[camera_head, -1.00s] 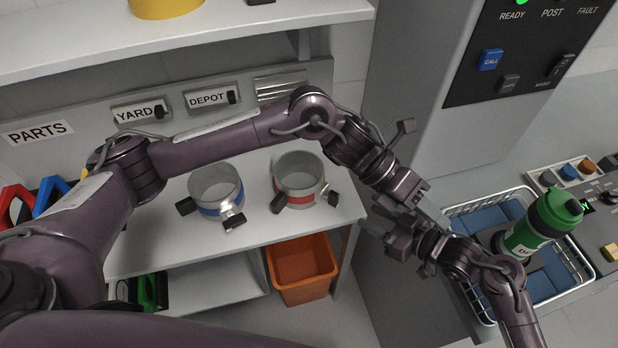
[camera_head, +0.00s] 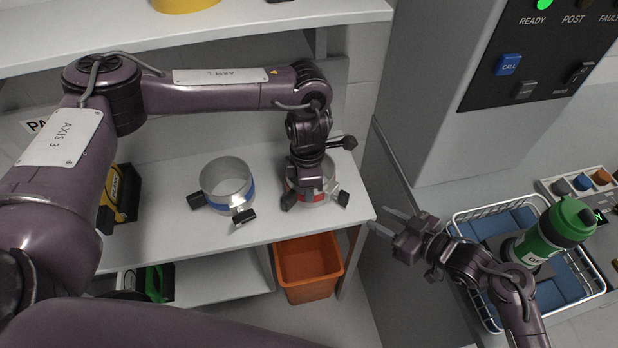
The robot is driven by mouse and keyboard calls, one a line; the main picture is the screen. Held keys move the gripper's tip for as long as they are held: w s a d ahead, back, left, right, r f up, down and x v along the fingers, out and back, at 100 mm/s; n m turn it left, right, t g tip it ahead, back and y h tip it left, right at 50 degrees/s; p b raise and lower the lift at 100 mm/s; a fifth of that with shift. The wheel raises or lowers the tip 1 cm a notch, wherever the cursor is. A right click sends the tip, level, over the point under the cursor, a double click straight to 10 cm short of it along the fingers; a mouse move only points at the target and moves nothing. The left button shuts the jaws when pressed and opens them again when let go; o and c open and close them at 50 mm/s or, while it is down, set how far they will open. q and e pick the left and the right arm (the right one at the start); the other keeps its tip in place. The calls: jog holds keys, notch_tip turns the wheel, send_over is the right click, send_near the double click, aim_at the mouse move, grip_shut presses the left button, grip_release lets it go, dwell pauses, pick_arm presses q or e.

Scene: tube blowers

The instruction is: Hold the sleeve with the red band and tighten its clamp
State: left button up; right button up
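The sleeve with the red band (camera_head: 318,197) stands on the white shelf (camera_head: 180,230), a short metal ring with dark clamp parts at its lower sides. My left gripper (camera_head: 305,188) points down over this sleeve and covers its left and upper part. Its fingers are hidden against the sleeve and its dark clamp parts, so I cannot tell whether they grip it. My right gripper (camera_head: 386,220) is empty, its two pale fingers apart, to the right of the shelf and away from the sleeve.
A similar sleeve with a blue band (camera_head: 228,200) stands close on the left. An orange bin (camera_head: 308,268) is below the shelf. A grey cabinet (camera_head: 430,100) rises at right. A green bottle (camera_head: 545,235) stands in a blue-lined wire basket (camera_head: 487,216).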

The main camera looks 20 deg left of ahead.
aim_at(308, 208)
pick_arm(q)
jog(key=shift+f, duration=2.55)
grip_shut()
